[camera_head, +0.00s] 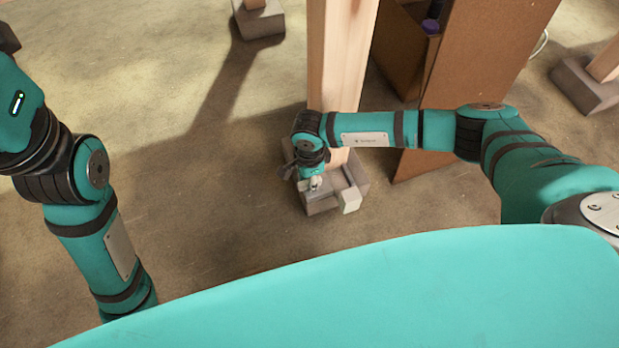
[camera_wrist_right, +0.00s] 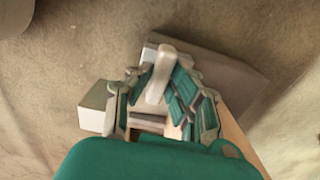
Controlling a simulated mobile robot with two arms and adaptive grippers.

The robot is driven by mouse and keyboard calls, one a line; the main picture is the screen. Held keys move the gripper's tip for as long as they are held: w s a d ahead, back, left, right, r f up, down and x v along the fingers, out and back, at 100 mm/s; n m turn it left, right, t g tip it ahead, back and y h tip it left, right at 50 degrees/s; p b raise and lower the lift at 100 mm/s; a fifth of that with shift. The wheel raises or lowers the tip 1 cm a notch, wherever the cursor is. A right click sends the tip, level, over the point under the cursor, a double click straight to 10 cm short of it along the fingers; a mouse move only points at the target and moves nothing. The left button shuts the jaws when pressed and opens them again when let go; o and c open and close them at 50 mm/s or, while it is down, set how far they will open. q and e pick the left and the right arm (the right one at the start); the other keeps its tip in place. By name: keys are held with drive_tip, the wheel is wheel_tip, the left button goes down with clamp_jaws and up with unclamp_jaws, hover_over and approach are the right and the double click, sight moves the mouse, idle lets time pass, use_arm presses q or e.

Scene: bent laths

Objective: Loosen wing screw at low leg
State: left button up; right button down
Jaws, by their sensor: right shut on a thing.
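A pale wooden leg (camera_head: 337,60) stands in a grey block foot (camera_head: 320,207) on the floor. My right gripper (camera_head: 314,185) is low in front of this foot, with its fingers pointing down. In the right wrist view my right gripper (camera_wrist_right: 163,95) has its fingers closed around a pale, elongated piece, which looks like the wing screw (camera_wrist_right: 158,75). The grey foot (camera_wrist_right: 225,80) lies behind it. In the head view the wing screw is too small and covered to make out. My left gripper is out of view, with its forearm running down behind my teal body.
A light block (camera_head: 350,200) sits at the right of the foot, and it also shows in the right wrist view (camera_wrist_right: 95,108). A brown board (camera_head: 480,60) stands behind my right arm. Other feet (camera_head: 258,20) stand farther off. Bare floor lies to the left.

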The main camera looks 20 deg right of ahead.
idle(0.5)
drive_tip(key=c, duration=1.2)
unclamp_jaws()
drive_tip(key=shift+c, duration=0.2)
wheel_tip(320, 180, up, 12)
